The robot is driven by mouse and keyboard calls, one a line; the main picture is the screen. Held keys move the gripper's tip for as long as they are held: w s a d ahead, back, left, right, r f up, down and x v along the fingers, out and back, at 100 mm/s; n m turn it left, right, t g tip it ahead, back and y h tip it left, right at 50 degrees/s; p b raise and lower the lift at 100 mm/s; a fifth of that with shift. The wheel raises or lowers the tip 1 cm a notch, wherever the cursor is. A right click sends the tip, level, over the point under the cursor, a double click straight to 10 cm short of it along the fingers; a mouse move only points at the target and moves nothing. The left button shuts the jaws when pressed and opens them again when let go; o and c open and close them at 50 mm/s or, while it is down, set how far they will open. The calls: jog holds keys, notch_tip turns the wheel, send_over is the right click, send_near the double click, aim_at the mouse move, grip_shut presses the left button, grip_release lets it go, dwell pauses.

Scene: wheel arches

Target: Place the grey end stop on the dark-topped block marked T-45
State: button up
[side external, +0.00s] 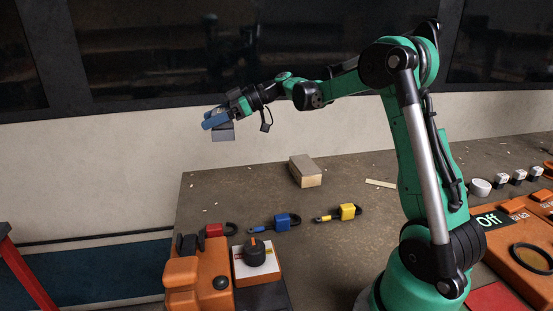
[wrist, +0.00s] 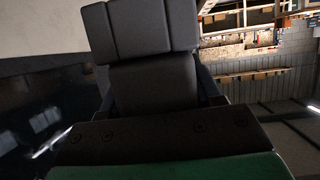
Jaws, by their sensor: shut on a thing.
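My gripper (side external: 217,121), with blue jaws, is at the far left end of my arm in the side view, raised above the back left edge of the table. It is shut on a grey block-shaped piece, the grey end stop (side external: 223,135), which hangs just below the jaws. In the wrist view a dark grey blocky shape (wrist: 150,30) fills the upper middle; I cannot tell whether it is the held piece or part of my gripper. A block with a brownish top (side external: 304,165) lies on the table, right of and below my gripper. No T-45 marking is readable.
On the table (side external: 240,188) are a red padlock (side external: 214,230), a blue padlock (side external: 282,221) and a yellow padlock (side external: 347,212). An orange device (side external: 200,280) and a black knob on a white box (side external: 256,253) stand at the front left. A pale strip (side external: 380,183) lies right of the block.

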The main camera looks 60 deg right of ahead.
jog(key=shift+d+r, duration=0.1)
jog(key=shift+r, duration=0.4)
jog(key=s+d+r+m+t+h, duration=0.25)
jog(key=d+m+h, duration=0.35)
jog(key=d, duration=0.5)
jog(key=m+h, duration=0.7)
jog(key=h, duration=0.1)
send_over(301, 161)
notch_tip(301, 161, down, 13)
jog(key=shift+r, duration=0.1)
jog(key=shift+f, duration=2.1)
jog(key=o, duration=1.3)
jog(key=shift+f, duration=0.1)
